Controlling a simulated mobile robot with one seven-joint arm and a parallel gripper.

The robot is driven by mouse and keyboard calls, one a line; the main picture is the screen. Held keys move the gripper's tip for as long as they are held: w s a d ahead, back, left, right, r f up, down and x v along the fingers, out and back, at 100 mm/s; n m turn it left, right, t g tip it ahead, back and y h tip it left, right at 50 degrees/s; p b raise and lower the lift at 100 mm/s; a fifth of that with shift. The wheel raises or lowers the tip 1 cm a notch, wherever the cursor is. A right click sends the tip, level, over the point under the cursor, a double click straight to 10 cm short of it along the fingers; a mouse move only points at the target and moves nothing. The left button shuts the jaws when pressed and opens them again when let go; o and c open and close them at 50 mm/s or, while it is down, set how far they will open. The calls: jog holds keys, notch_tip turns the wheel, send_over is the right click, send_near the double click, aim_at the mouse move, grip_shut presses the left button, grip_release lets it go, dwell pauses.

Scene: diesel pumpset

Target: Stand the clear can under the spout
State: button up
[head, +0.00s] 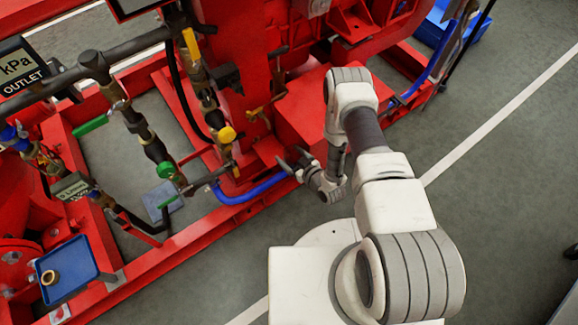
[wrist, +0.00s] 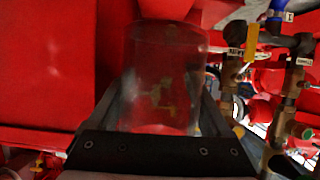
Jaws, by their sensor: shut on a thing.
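The clear can (wrist: 166,75) is a see-through cylinder in the middle of the wrist view, between the two dark fingers of my gripper (wrist: 163,100). My gripper is shut on it. In the head view my gripper (head: 297,163) is low beside the red pumpset, near the end of a blue hose. The can cannot be made out clearly there. I cannot tell for sure which fitting is the spout.
The blue hose (head: 250,190) curves just left of my gripper. Red frame rails (head: 175,245) and valves with green handles (head: 165,170) stand further left. A blue tray (head: 65,270) holds a brass ring. Grey floor (head: 480,200) on the right is clear.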

jog(key=shift+f+b, duration=2.4)
jog(key=shift+f, duration=0.6)
jog(key=shift+a, duration=0.1)
jog(key=shift+w+a+f+b, duration=0.45)
jog(key=shift+w+a, duration=0.95)
jog(key=shift+w, duration=0.7)
jog(key=shift+w+a+f+b, duration=0.25)
jog(key=shift+w+a+b, duration=0.35)
jog(key=shift+w+a, duration=1.1)
jog(key=shift+w+a+f+b, duration=0.45)
jog(key=shift+w+a, duration=0.6)
jog(key=shift+w, duration=1.4)
jog(key=shift+r, duration=0.1)
jog(key=shift+f, duration=0.4)
jog(key=o, duration=1.2)
jog(key=shift+s+d, duration=0.1)
